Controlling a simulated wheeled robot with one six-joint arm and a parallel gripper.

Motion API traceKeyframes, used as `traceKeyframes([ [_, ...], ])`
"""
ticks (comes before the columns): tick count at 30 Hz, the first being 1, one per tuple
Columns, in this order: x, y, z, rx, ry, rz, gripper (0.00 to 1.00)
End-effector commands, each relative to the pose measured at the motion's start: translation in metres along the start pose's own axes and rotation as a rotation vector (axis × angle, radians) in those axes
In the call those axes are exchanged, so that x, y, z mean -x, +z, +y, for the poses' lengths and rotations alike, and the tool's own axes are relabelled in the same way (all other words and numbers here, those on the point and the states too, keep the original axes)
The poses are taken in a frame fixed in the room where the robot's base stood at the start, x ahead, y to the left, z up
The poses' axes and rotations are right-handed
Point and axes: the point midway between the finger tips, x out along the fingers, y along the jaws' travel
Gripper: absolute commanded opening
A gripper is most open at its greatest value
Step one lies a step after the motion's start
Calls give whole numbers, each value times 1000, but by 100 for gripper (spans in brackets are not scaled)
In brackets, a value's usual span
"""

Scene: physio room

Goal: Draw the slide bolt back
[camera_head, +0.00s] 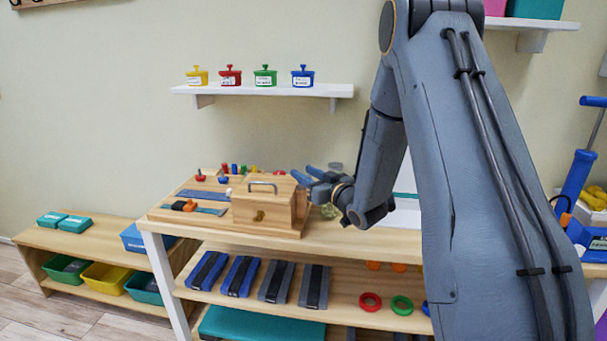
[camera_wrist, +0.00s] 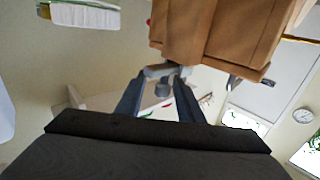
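A wooden box (camera_head: 282,208) with a grey bar handle (camera_head: 262,186) and a round knob on its front stands on the table's wooden board. My gripper (camera_head: 307,175) is at the box's upper right end. In the wrist view the box (camera_wrist: 222,32) fills the top, and a grey metal piece (camera_wrist: 160,70), likely the slide bolt, sits at its edge with a darker stub (camera_wrist: 162,90) beside it. My gripper's fingers (camera_wrist: 160,88) are apart, one on each side of the stub. I cannot tell whether they touch it. In the head view the bolt is hidden.
Small coloured pegs (camera_head: 240,169) stand behind the box, and blue strips (camera_head: 203,194) lie left of it. A wall shelf (camera_head: 262,90) with several coloured pots is above. Lower shelves (camera_head: 345,300) hold cuffs and rings. My arm covers the table's right part.

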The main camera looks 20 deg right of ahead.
Motion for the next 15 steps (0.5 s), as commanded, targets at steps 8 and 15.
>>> traceKeyframes([
  [8, 46, 1, 2, -2, 6, 0, 34],
  [15, 64, 1, 2, -1, 4, 0, 34],
])
